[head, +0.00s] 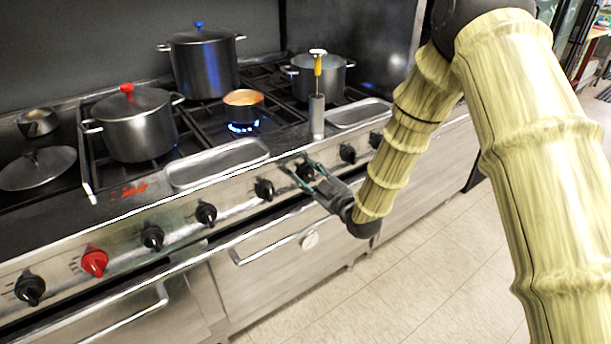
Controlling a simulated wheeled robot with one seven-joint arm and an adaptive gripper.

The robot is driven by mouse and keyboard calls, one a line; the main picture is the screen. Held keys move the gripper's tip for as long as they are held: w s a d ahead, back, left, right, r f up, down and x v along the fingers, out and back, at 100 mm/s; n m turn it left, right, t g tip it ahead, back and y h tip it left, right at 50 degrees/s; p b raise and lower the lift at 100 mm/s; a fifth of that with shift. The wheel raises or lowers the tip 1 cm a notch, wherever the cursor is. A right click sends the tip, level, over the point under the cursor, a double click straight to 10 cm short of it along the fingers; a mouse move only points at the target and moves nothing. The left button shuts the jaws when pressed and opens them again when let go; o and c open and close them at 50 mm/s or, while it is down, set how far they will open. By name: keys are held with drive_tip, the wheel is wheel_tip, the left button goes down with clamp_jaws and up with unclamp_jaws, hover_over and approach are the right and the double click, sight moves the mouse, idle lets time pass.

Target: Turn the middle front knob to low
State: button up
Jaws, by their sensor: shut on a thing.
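The stove's front panel (125,246) carries a row of several knobs, most of them black and one red. My gripper (298,172) reaches in from the right and is shut on a black knob (308,173) right of the panel's middle. Its fingers and wrist hide part of that knob, and its pointer setting cannot be read. A black knob (264,188) is just left of the gripper, and another black knob (347,154) is just right of it. A blue flame (240,127) burns under a small copper-coloured pan (243,104).
A pot with a red-knobbed lid (138,130), a tall pot with a blue-knobbed lid (204,68) and an open pot (318,78) stand on the burners. An oven handle (275,243) runs below the panel. The tiled floor (400,285) is clear.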

drive_tip(key=o, duration=1.1)
drive_tip(key=shift+a, duration=0.1)
drive_tip(key=shift+c, duration=0.2)
drive_tip(key=shift+s, duration=0.1)
drive_tip(key=v, duration=1.2)
